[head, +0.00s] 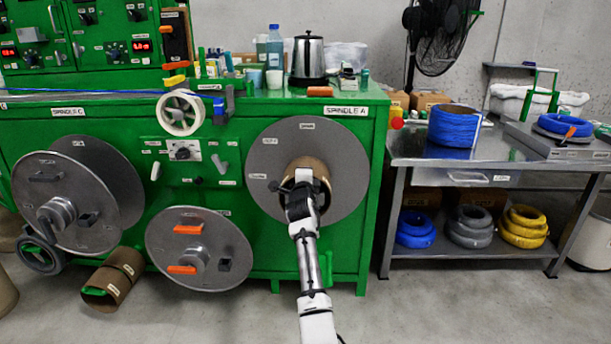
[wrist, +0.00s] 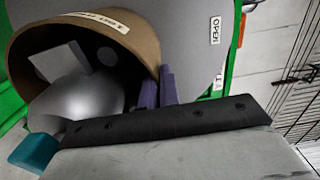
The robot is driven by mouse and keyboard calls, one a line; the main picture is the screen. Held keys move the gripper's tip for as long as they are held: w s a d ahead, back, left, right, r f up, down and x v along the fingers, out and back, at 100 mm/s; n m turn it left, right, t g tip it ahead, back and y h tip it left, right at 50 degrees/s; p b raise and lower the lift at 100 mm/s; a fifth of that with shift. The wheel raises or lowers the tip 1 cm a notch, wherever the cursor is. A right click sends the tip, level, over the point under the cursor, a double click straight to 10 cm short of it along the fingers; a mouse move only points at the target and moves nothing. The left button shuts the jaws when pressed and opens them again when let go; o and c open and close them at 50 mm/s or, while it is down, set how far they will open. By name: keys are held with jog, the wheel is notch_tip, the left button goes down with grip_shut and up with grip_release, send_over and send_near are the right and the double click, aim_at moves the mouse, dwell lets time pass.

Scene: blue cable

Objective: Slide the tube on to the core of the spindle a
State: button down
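Spindle A's large grey disc (head: 345,165) stands upright on the right part of the green machine. The brown cardboard tube (head: 318,163) is in front of the middle of this disc. In the wrist view the tube (wrist: 140,50) is seen from its open end, with the rounded grey core (wrist: 85,95) inside it, so the tube is around the core. How far along the core it sits is unclear. My gripper (head: 303,178) is at the tube's near end. In the wrist view its purple fingers (wrist: 158,92) are close together at the tube's right wall and appear shut on it.
Spindle C's disc (head: 95,175) and a lower disc with orange handles (head: 225,250) are to the left. Another brown tube (head: 122,268) lies on the floor. A metal table (head: 400,148) with cable coils stands at right. The floor in front is clear.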

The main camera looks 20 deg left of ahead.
jog(key=shift+f+b, duration=0.45)
jog(key=shift+f, duration=0.15)
jog(key=c, duration=1.8)
grip_release()
jog(key=shift+f, duration=0.1)
jog(key=o, duration=0.7)
jog(key=shift+r, duration=0.2)
jog(key=shift+f+b, duration=0.35)
jog(key=shift+f, duration=0.2)
jog(key=shift+c, duration=1.4)
jog(key=shift+s+d+p, duration=0.2)
jog(key=shift+s+p, duration=0.1)
jog(key=shift+s, duration=0.4)
jog(key=shift+c, duration=0.3)
